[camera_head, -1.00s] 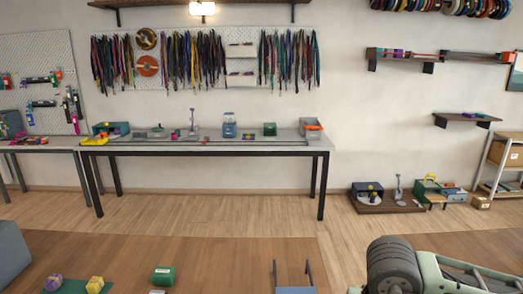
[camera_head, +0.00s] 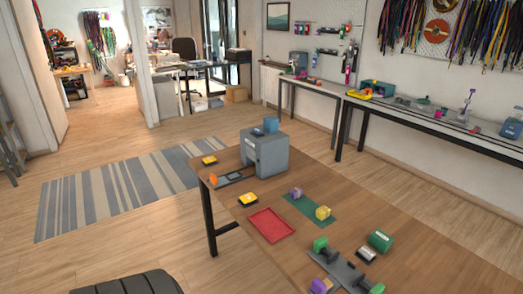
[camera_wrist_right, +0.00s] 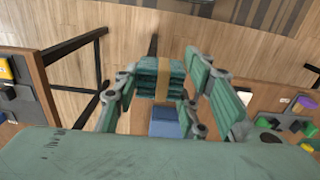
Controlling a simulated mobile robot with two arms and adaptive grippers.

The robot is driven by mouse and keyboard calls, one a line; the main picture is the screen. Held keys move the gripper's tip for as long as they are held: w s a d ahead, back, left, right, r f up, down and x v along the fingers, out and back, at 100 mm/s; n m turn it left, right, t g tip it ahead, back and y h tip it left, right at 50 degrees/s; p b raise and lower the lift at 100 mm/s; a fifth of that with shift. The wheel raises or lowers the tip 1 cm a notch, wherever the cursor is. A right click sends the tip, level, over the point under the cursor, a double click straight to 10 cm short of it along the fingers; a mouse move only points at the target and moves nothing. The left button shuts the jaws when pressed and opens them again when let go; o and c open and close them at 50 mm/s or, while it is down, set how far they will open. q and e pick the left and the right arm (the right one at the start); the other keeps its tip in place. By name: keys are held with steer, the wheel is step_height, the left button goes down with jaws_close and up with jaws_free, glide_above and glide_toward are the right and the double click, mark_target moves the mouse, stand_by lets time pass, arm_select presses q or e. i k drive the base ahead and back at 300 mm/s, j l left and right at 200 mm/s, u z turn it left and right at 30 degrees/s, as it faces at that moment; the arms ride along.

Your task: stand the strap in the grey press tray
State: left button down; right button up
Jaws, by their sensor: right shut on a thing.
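My right gripper (camera_wrist_right: 164,66) shows in the right wrist view, its fingers on either side of a folded dark green strap (camera_wrist_right: 146,78) with a tan band around its middle. It is shut on this bundle, which looks raised above the surroundings. My left gripper is not in view.
A striped rug (camera_head: 120,190) lies on open floor at left.

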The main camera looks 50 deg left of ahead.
mark_target(234, 174)
steer(key=u, duration=0.5)
steer(key=j+u, duration=0.1)
steer(key=u, duration=0.4)
steer(key=i+u, duration=0.1)
steer(key=u, duration=0.4)
steer(key=i+j+u, duration=0.15)
steer(key=i+u, duration=0.7)
steer(key=i+l+u, duration=0.15)
steer(key=i+u, duration=0.3)
steer(key=i+l, duration=0.2)
steer(key=i, duration=0.3)
